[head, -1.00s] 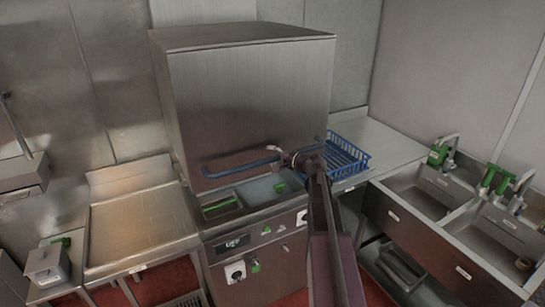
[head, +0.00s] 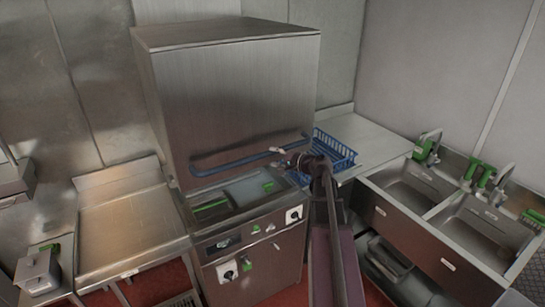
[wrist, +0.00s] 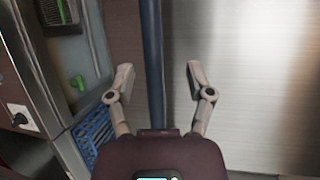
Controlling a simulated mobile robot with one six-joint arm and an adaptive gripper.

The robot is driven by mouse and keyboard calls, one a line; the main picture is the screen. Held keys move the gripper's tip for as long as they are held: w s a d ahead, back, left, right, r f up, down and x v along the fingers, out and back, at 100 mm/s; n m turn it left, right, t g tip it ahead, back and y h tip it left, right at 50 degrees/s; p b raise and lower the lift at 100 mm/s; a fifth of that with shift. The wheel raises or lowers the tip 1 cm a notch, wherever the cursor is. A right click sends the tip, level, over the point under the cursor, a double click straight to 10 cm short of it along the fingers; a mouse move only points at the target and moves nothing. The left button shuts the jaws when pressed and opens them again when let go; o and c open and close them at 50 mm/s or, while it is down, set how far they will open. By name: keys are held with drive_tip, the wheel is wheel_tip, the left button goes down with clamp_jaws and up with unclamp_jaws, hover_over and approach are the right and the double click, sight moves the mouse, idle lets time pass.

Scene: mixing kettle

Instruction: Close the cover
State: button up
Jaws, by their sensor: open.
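The cover (head: 235,100) is a large steel hood on the dishwashing machine. It stands raised, with an open gap above the wash basin (head: 247,190). A blue bar handle (head: 228,160) runs along its lower front. My gripper (head: 285,153) is at the right part of this handle. In the wrist view my gripper (wrist: 158,72) is open, with one finger on each side of the blue bar (wrist: 152,60). Gaps show between the fingers and the bar. The cover's steel front (wrist: 260,80) fills the right of that view.
A blue rack (head: 335,152) sits on the counter right of the machine. Sinks with green-handled taps (head: 425,150) stand farther right. A steel table (head: 130,225) is at the left. The control panel (head: 250,235) is below the basin.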

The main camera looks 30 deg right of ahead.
drive_tip(key=s+a+f+n+g+b, duration=0.2)
drive_tip(key=s+a+f+n+g, duration=0.15)
drive_tip(key=a+f, duration=0.45)
drive_tip(key=s+a+f+n+g+b, duration=0.35)
drive_tip(key=a+f+g, duration=0.2)
drive_tip(key=a, duration=0.55)
drive_tip(key=s+a+f+n+g+h+b, duration=0.4)
drive_tip(key=s+a+f+n+g+h, duration=0.1)
drive_tip(key=s+f, duration=0.6)
drive_tip(key=s+a+n+h, duration=0.1)
drive_tip(key=s+a+n, duration=0.1)
drive_tip(key=a, duration=0.1)
drive_tip(key=shift+f+g+h+b, duration=0.3)
drive_tip(key=shift+f+h, duration=0.1)
